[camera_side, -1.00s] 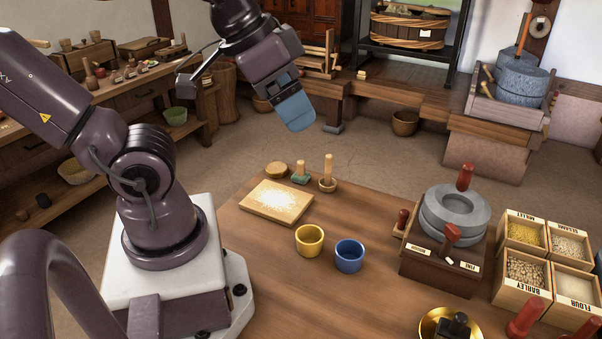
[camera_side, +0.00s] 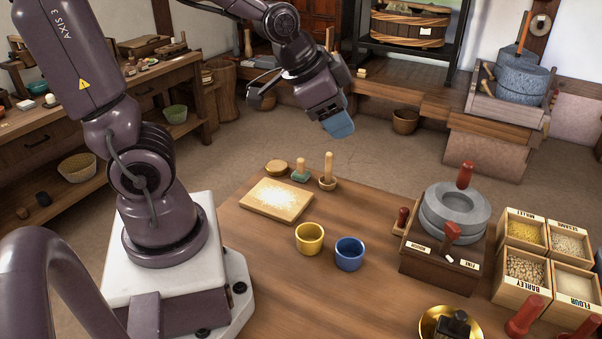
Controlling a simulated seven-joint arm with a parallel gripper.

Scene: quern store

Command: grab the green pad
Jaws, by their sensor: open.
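The green pad (camera_side: 300,177) is a small grey-green block with an upright wooden handle (camera_side: 300,164). It stands at the far left part of the wooden table, behind the floured board. My gripper (camera_side: 338,123) is in the air above and to the right of the pad, beyond the table's far edge in the picture. It is open and apart from the pad. A blue piece shows at its end; the gap between the fingers is hard to see from this side.
A round wooden lid (camera_side: 277,167) sits left of the pad and a wooden stamp (camera_side: 328,172) stands close on its right. The floured board (camera_side: 262,212) lies in front. Yellow (camera_side: 309,246) and blue (camera_side: 350,262) cups stand nearer, and a stone quern (camera_side: 441,218) stands right.

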